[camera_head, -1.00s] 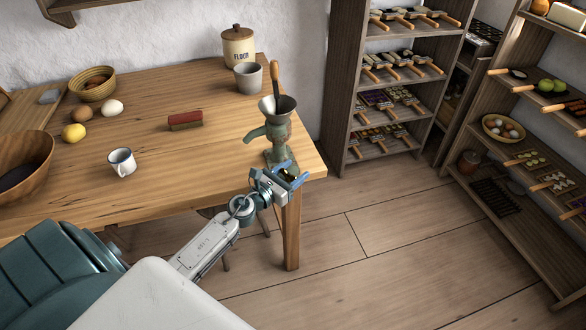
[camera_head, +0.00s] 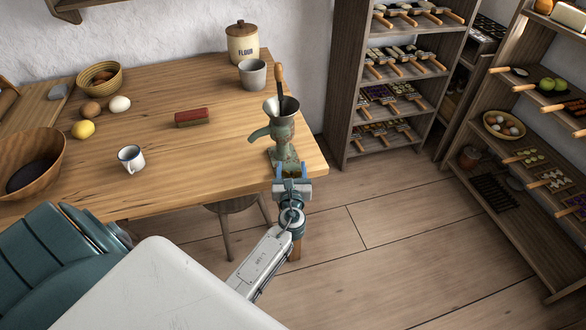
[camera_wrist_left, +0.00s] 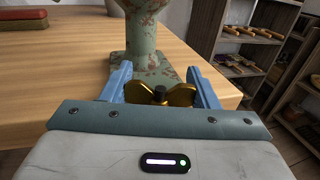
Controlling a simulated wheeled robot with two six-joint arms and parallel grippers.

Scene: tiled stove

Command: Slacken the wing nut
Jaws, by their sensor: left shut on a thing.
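The brass wing nut (camera_wrist_left: 160,94) sits on a dark threaded stud at the foot of a worn green hand mill, in front of its base plate. The green mill (camera_head: 283,131) stands at the table's right corner, and its lower body shows in the left wrist view (camera_wrist_left: 147,35). My left gripper (camera_head: 291,173) is at the table edge, with its blue fingers on either side of the wing nut in the left wrist view (camera_wrist_left: 161,82). It is shut on the wing nut's wings. My right gripper is not in view.
The wooden table (camera_head: 215,155) holds a red block (camera_head: 192,118), a white mug (camera_head: 131,158), a grey cup (camera_head: 252,74) and a flour jar (camera_head: 242,43). Shelves (camera_head: 400,75) stand behind to the right. The floor right of the table is clear.

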